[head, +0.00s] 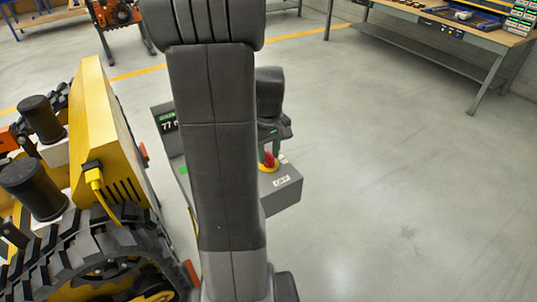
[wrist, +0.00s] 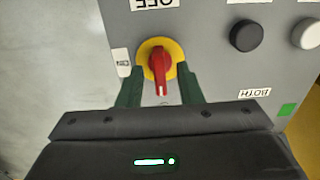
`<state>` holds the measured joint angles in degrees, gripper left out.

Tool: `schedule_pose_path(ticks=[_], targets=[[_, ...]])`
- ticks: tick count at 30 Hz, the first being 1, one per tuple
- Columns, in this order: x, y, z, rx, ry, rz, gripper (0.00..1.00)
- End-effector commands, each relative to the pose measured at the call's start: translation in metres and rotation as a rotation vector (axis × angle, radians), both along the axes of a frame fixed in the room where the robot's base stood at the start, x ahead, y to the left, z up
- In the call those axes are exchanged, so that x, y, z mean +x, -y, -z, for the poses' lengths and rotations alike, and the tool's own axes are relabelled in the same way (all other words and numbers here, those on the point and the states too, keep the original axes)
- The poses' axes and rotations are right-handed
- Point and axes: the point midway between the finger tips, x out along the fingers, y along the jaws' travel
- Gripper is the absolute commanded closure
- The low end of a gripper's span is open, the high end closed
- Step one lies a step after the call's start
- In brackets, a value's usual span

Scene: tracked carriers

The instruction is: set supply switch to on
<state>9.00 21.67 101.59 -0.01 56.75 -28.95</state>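The supply switch is a red rotary handle (wrist: 160,66) on a yellow disc (wrist: 147,47), set in a grey panel. In the wrist view its handle lies upright in the picture, with a white mark at its lower end. An upside-down OFF label (wrist: 155,3) is above it, and a small label (wrist: 123,62), too small to read surely, is to its left. My gripper (wrist: 161,92) has its green fingers apart, one on each side of the handle, with visible gaps. In the head view the switch (head: 269,164) shows below my gripper (head: 271,146), partly hidden.
The grey control box (head: 285,191) has a display (head: 167,122) and stands beside a yellow tracked carrier (head: 101,150). Black (wrist: 246,36) and white (wrist: 307,33) buttons sit right of the switch. The floor to the right is clear up to a workbench (head: 430,22).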

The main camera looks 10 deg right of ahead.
Motion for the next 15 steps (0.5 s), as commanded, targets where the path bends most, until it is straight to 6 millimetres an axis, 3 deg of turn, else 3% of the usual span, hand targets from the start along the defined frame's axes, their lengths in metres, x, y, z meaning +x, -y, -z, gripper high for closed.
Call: schedule_pose_path(ticks=[12,15], targets=[[-0.0002,0.0,0.0098,0.0,0.0,0.0,0.67],[-0.0002,0.0,0.0098,0.0,0.0,0.0,0.85]])
